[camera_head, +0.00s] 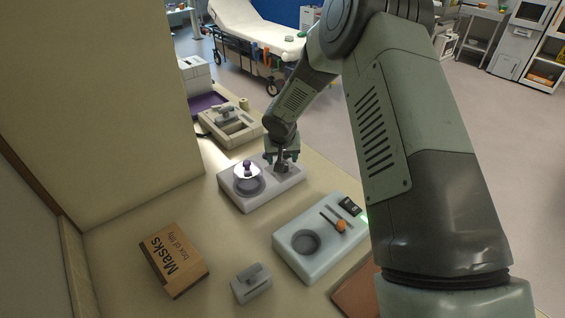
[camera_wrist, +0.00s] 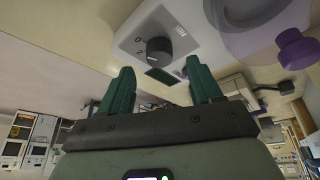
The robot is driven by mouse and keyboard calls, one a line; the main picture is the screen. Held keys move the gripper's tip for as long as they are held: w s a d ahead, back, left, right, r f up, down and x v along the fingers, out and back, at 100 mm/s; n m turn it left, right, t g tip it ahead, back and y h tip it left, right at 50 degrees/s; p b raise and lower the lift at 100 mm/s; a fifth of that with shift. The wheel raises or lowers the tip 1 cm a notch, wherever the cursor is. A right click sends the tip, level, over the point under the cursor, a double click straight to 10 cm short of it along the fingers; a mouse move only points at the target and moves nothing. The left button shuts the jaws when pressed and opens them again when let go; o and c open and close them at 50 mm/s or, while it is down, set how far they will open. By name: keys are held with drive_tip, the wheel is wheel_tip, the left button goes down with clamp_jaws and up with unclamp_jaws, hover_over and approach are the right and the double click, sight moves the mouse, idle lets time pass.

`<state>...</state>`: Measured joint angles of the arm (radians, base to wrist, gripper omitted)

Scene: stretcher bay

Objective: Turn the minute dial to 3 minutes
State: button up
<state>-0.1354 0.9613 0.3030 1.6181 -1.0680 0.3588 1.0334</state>
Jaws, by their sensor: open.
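The minute dial (camera_wrist: 158,50) is a round dark knob on a pale grey device; small printed numerals stand beside it in the wrist view. Its exact pointer setting is too small to read. In the head view the device (camera_head: 225,190) sits on the counter, with a clear lid with a purple knob (camera_head: 247,170) at its left. My gripper (camera_head: 282,156) is over the device's right end, largely covering the dial there. In the wrist view my gripper (camera_wrist: 162,76) is open, its two green fingers apart and empty. The dial shows beyond the gap between the fingertips, not clasped.
A second pale device (camera_head: 288,262) with a round well and orange knob (camera_head: 341,226) stands in front. A masks box (camera_head: 174,260) and a small grey block (camera_head: 251,283) lie nearer me. A beige tray device (camera_head: 240,138) stands behind. A wall panel (camera_head: 100,100) borders the counter's left.

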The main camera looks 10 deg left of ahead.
drive_tip(key=shift+x, duration=2.15)
drive_tip(key=shift+c, duration=0.4)
drive_tip(key=c, duration=1)
